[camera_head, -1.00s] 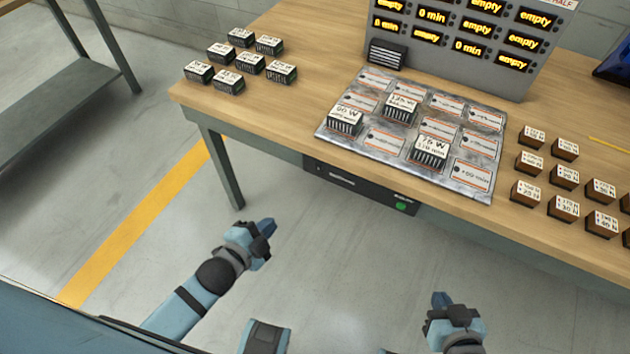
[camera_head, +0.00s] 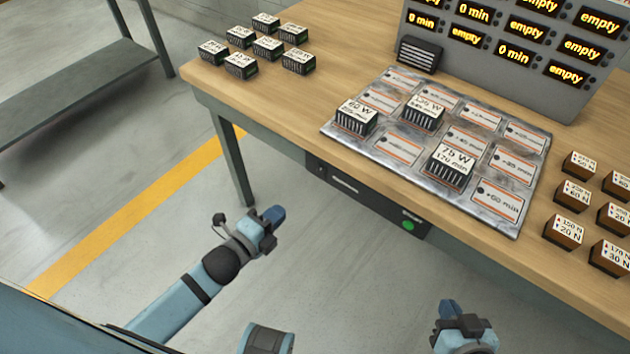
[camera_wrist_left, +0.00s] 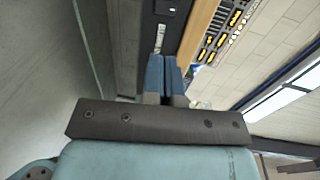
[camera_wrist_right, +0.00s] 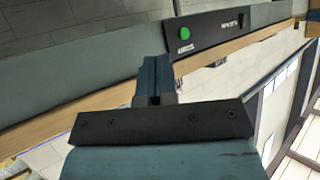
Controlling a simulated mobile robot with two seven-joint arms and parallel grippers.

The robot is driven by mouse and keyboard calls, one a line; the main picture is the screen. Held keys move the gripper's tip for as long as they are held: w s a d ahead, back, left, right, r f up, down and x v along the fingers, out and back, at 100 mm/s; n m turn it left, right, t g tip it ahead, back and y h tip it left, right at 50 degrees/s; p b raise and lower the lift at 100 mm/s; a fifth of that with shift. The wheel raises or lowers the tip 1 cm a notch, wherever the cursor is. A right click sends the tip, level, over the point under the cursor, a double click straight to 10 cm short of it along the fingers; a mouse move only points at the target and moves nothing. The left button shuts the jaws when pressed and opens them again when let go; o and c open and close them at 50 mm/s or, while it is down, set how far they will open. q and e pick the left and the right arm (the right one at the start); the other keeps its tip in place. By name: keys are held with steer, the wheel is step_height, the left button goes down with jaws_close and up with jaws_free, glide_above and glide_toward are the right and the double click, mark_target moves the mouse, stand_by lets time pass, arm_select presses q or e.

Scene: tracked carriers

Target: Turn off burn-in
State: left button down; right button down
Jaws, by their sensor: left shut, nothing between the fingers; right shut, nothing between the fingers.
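A black panel (camera_head: 372,203) hangs under the bench's front edge. It carries a round green button (camera_head: 408,225) near its right end and a pale label strip to the left. The right wrist view shows the green button (camera_wrist_right: 184,33) lit, with a dark switch (camera_wrist_right: 243,20) and small lettering beside it that I cannot read surely. My left gripper (camera_head: 272,216) is shut and empty, below and left of the panel in the picture. My right gripper (camera_head: 450,308) is shut and empty, below and right of the button. Neither touches the panel.
A metal tray (camera_head: 378,152) with marked cells holds three white-topped modules. A grey rack (camera_head: 480,68) with yellow displays stands behind it. Several dark modules (camera_head: 268,47) are at the left, several brown ones (camera_head: 570,195) at the right. Floor before the bench (camera_head: 300,140) is clear.

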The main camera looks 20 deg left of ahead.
mark_target(320, 175)
arm_select(q)
steer(key=b+x, duration=0.2)
steer(key=x, duration=1)
steer(key=shift+w+d+f, duration=0.1)
steer(key=shift+w+d, duration=0.05)
steer(key=shift+w, duration=0.15)
steer(key=shift+w+d+b, duration=0.25)
steer(key=shift+w+b, duration=0.05)
steer(key=shift+w, duration=0.3)
arm_select(e)
steer(key=shift+a, duration=0.2)
steer(key=shift+f, duration=0.1)
arm_select(q)
steer(key=shift+w, duration=0.2)
arm_select(e)
steer(key=shift+d+f, duration=0.1)
steer(key=shift+f, duration=0.1)
